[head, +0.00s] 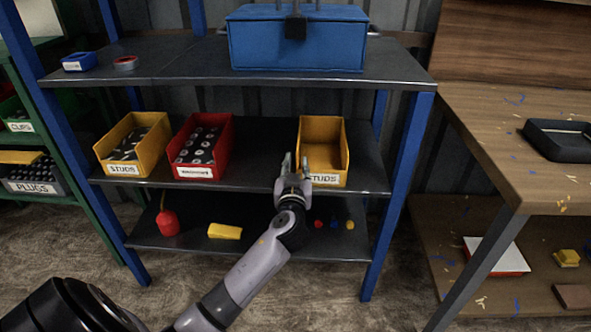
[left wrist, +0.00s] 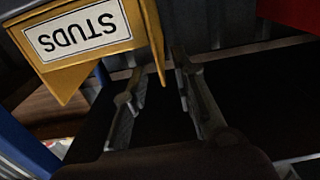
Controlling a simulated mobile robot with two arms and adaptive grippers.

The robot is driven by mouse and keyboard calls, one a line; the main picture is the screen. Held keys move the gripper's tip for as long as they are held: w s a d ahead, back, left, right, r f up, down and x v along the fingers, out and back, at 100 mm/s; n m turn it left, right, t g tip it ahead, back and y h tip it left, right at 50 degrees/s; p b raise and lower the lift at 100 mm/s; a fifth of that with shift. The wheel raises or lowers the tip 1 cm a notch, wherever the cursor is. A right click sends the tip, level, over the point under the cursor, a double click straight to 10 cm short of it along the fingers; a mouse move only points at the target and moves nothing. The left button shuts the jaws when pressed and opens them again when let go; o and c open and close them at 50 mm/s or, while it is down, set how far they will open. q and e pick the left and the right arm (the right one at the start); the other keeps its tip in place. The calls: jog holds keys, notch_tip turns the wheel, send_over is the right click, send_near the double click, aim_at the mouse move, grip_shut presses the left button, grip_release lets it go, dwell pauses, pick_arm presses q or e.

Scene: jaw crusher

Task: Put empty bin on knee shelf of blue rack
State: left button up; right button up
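The blue rack (head: 404,180) shows three shelves in the head view. A yellow bin labelled STUDS (head: 322,131) stands empty at the right of the middle shelf (head: 262,135). Its label and front also show upside down in the left wrist view (left wrist: 130,42). My left gripper (head: 295,163) is at the bin's front left corner. Its two fingers (left wrist: 160,85) are apart, and the bin's side wall appears between them in the left wrist view; contact cannot be told. The gripper hides part of the bin's label. My right gripper is out of view.
A filled yellow STUDS bin (head: 133,143) and a filled red bin (head: 201,146) stand left on the middle shelf. A blue toolbox (head: 297,40) is on the top shelf. The bottom shelf (head: 262,242) holds a red can (head: 168,222), a yellow block (head: 224,231) and small pieces.

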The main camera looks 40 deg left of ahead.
pick_arm(q)
jog(key=shift+v, duration=1.2)
jog(key=s+d+f+m+g+h, duration=0.2)
jog(key=s+d+f+g, duration=0.15)
jog(key=s+f, duration=0.4)
jog(key=s+d+f+m+g+h, duration=0.1)
jog(key=s+d+f+g+h, duration=0.2)
jog(key=s+f, duration=0.5)
jog(key=s+d+f+m+g+h, duration=0.1)
jog(key=s+d+m+g+h, duration=0.1)
jog(key=s+d, duration=0.3)
jog(key=s+d+f+m+g+h, duration=0.2)
jog(key=s+d, duration=0.4)
jog(key=s, duration=0.6)
jog(key=shift+m+g, duration=0.65)
jog(key=shift+m, duration=0.05)
